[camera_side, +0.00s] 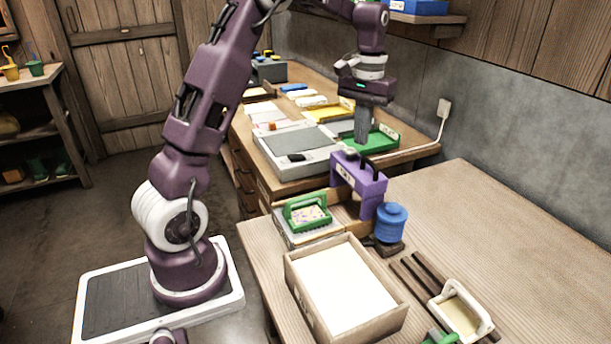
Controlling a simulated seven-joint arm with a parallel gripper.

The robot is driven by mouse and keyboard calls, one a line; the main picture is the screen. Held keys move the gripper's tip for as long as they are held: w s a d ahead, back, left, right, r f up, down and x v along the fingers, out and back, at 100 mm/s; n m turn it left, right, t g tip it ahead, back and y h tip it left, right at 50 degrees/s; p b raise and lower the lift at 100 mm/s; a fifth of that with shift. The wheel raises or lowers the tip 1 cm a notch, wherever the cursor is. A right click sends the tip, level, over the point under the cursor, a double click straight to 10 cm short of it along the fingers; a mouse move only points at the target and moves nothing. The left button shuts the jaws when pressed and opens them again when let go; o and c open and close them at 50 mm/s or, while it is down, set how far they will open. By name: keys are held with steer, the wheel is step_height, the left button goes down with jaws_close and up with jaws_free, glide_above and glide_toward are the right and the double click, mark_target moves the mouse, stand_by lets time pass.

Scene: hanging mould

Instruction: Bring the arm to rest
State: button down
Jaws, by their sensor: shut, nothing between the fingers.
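My gripper (361,135) points down over the back bench, in front of the green tray (384,138) as the camera sees it. Its fingers are together with nothing between them. The fingertips end close to the tray's left side; I cannot tell whether they touch anything. My arm arches from the base at left, over the benches, to the wrist at upper right.
Below the gripper stand a purple bracket (360,177) and a blue cylinder (391,221). A grey flat box (296,148) lies left. A wooden tray (296,281), a green-framed mould (306,212) and a white-handled mould (462,311) sit on the front bench. Its right side is clear.

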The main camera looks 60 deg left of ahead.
steer(key=shift+r, duration=0.1)
steer(key=s+d+r+m+t, duration=0.2)
steer(key=s+d+r, duration=0.6)
steer(key=s+d, duration=0.2)
steer(key=s+d+f+m+t, duration=0.1)
steer(key=s+d, duration=0.3)
steer(key=s, duration=0.4)
steer(key=s+d+f+m+t, duration=0.1)
steer(key=s+d+m+t, duration=0.1)
steer(key=s, duration=0.6)
steer(key=shift+s+d+f+m+t, duration=0.3)
steer(key=shift+d+m, duration=0.2)
steer(key=shift+d, duration=0.6)
